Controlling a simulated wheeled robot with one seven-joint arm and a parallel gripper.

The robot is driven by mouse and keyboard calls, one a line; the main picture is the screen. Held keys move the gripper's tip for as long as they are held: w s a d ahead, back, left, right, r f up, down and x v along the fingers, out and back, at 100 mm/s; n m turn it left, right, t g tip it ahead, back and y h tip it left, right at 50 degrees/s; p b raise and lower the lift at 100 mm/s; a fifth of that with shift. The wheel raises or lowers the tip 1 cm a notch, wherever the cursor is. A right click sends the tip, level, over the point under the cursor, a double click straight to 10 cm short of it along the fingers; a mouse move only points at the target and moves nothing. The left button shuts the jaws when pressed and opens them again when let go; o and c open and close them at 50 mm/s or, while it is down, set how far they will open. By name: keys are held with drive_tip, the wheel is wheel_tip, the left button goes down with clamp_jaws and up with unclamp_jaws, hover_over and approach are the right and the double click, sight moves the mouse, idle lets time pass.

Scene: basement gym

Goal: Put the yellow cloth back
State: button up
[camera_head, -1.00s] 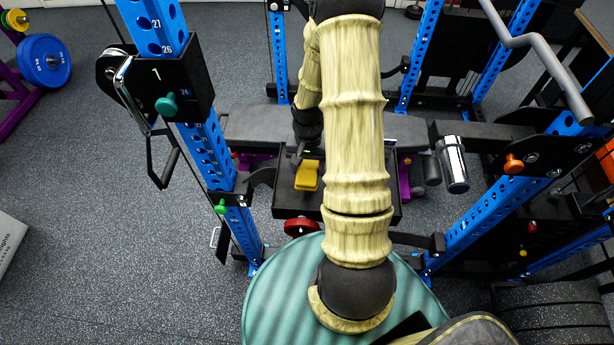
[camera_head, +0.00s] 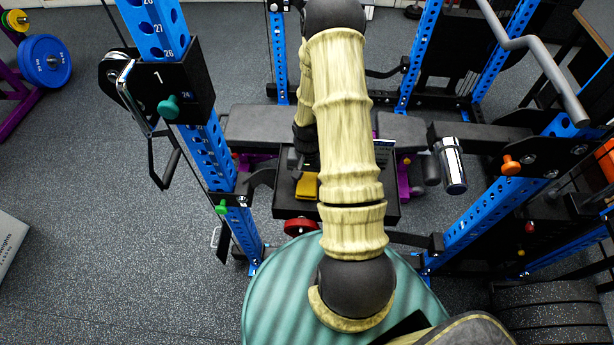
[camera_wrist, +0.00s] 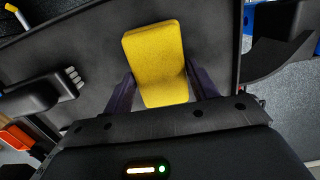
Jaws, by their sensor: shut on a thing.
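The yellow cloth (camera_head: 307,187) shows as a small folded block over the black tray (camera_head: 385,212), just below the end of my arm. In the wrist view the cloth (camera_wrist: 155,62) is between the two dark fingers of my gripper (camera_wrist: 163,88), which are shut on its sides near its lower end. Its far end sticks out past the fingertips over a dark, flat surface. I cannot tell whether the cloth touches the surface under it. In the head view my arm hides part of the tray and most of my gripper.
Blue rack uprights (camera_head: 210,150) stand on both sides of the tray. A grey bench (camera_head: 255,125) lies behind it, and a chrome cylinder (camera_head: 453,165) is at the right. A round green top (camera_head: 270,300) is in front. The floor at left is mostly clear.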

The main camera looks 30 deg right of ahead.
sight(308, 176)
drive_tip(key=o, duration=1.3)
drive_tip(key=r, duration=0.4)
drive_tip(key=r+b, duration=0.1)
drive_tip(key=r, duration=0.3)
drive_tip(key=w+r, duration=0.1)
drive_tip(key=r, duration=0.3)
drive_tip(key=shift+d, duration=0.35)
